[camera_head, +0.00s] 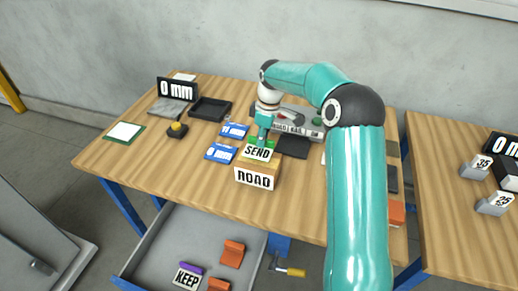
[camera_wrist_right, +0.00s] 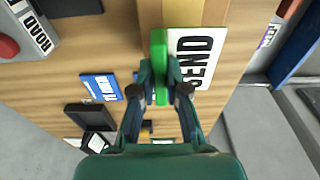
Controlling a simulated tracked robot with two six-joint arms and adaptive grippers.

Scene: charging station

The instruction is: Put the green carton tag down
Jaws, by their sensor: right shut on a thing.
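The green carton tag (camera_head: 257,153) has a white face reading SEND and a green back part. It is at the top of a small carton (camera_head: 254,180) whose front reads ROAD. My right gripper (camera_head: 263,138) comes down from above at the tag. In the right wrist view, its fingers (camera_wrist_right: 161,84) are shut on the green part of the tag (camera_wrist_right: 160,50), and the SEND face lies beside them. I cannot tell whether the tag's underside touches the carton. My left gripper is not in view.
Blue cards (camera_head: 221,153) lie left of the carton. A black tray (camera_head: 210,109), a yellow-topped stamp-like item (camera_head: 177,129) and a 0 mm sign (camera_head: 177,90) stand farther left. A dark plate (camera_head: 293,146) lies right. An open drawer (camera_head: 150,268) below holds a KEEP tag (camera_head: 187,276) and orange pieces.

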